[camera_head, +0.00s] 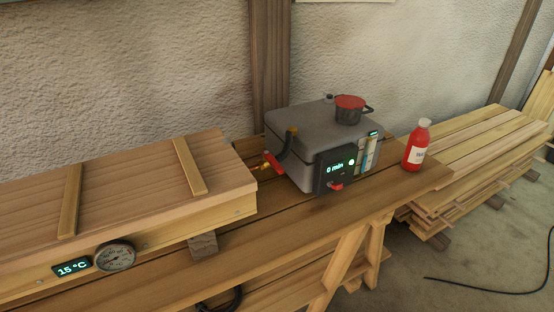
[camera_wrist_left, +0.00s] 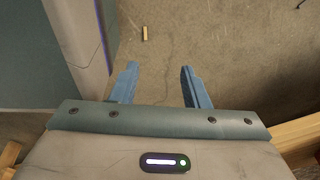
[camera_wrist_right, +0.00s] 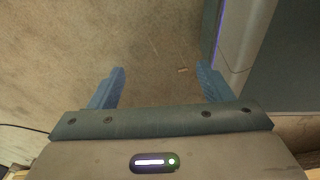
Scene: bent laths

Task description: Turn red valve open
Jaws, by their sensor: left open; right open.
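A red valve handle (camera_head: 273,162) sits on a brass fitting at the left side of a grey metal box (camera_head: 310,128), by a dark hose. The box stands on a wooden bench and has a panel (camera_head: 336,168) reading "0 min" with a green light. A second small red part (camera_head: 336,186) shows under the panel. My left gripper (camera_wrist_left: 160,82) is open and empty above the floor in the left wrist view. My right gripper (camera_wrist_right: 160,82) is open and empty above the floor in the right wrist view. Neither gripper shows in the head view.
A long wooden box (camera_head: 120,195) with a dial and a "15 °C" display lies left of the grey box. A red-lidded pot (camera_head: 349,110) sits on the grey box. A red bottle (camera_head: 416,146) stands to its right. Stacked planks (camera_head: 480,150) lie at the right.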

